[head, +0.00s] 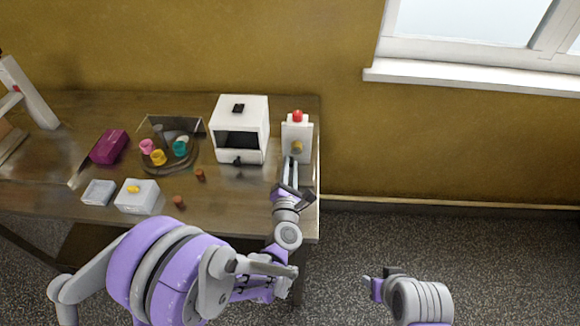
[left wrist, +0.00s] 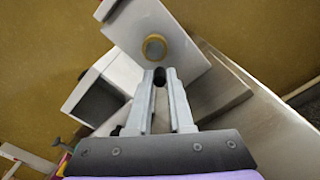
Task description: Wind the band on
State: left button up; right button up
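A white upright device (head: 302,128) with a red knob on top stands at the table's right end. A brass-coloured round knob (head: 297,147) is on its front; it also shows in the left wrist view (left wrist: 154,47). My left gripper (head: 291,163) reaches up to the device, just below the knob. In the left wrist view its fingertips (left wrist: 160,77) are a small gap apart, with a dark rounded spot between them. I cannot tell whether they grip it. My right gripper (head: 382,284) is low over the floor, right of the table, its fingers unclear.
A white box with a dark opening (head: 258,110) stands left of the device. Further left are a round tray (head: 190,163) with coloured cups, a magenta box (head: 108,146) and two pale containers (head: 137,205). Small brown pieces (head: 178,201) lie in front. The table (head: 235,205) is clear at front right.

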aim_at(291, 147)
pick_arm(q)
grip_shut()
